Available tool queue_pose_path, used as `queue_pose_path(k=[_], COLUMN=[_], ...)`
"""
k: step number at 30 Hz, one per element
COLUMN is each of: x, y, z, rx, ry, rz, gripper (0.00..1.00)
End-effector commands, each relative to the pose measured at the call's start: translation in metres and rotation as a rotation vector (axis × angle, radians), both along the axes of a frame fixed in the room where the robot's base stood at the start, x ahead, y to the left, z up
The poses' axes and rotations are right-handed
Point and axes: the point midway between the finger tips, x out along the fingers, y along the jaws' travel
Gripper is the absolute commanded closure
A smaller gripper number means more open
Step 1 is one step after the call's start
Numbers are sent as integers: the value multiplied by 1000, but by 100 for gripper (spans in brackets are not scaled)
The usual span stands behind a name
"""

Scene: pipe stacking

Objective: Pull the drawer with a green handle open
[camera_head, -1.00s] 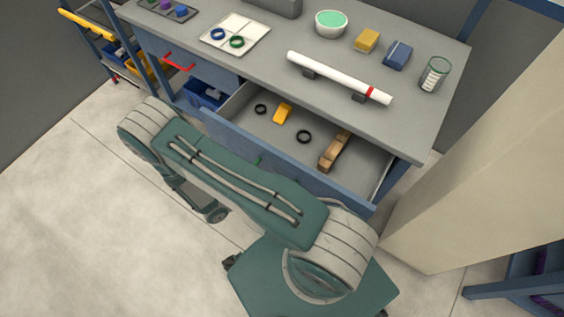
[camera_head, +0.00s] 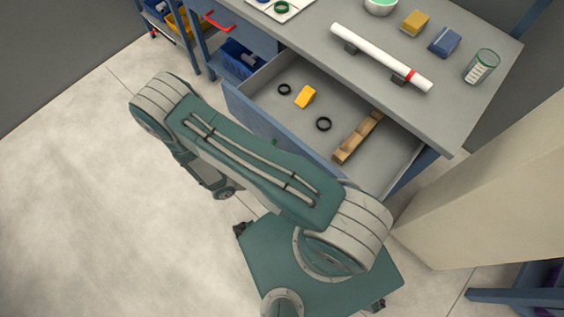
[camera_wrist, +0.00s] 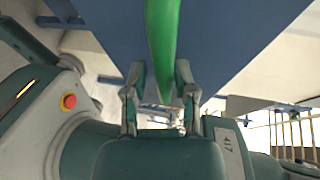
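The blue drawer (camera_head: 300,147) under the grey worktop stands pulled well out, and its inside shows. A bit of its green handle (camera_head: 273,142) shows in the head view past my arm. In the wrist view the green handle (camera_wrist: 163,45) runs down between the two fingers of my gripper (camera_wrist: 160,85), in front of the blue drawer front (camera_wrist: 225,40). The fingers stand apart on either side of the handle, with a gap visible at the left finger. My arm hides the gripper in the head view.
The drawer holds black rings (camera_head: 323,124), a yellow block (camera_head: 305,97) and a wooden piece (camera_head: 358,138). A red handle (camera_head: 219,20) is on a unit to the left. A beige pillar (camera_head: 490,190) stands close on the right. The floor at left is clear.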

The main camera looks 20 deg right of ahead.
Motion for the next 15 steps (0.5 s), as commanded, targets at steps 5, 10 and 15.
queue_pose_path(k=[5, 10, 15], x=[0, 1, 2], y=[0, 0, 13], z=[1, 2, 4], rx=[-2, -3, -4], ry=[-1, -2, -5], rz=[1, 2, 5], gripper=[46, 46, 46])
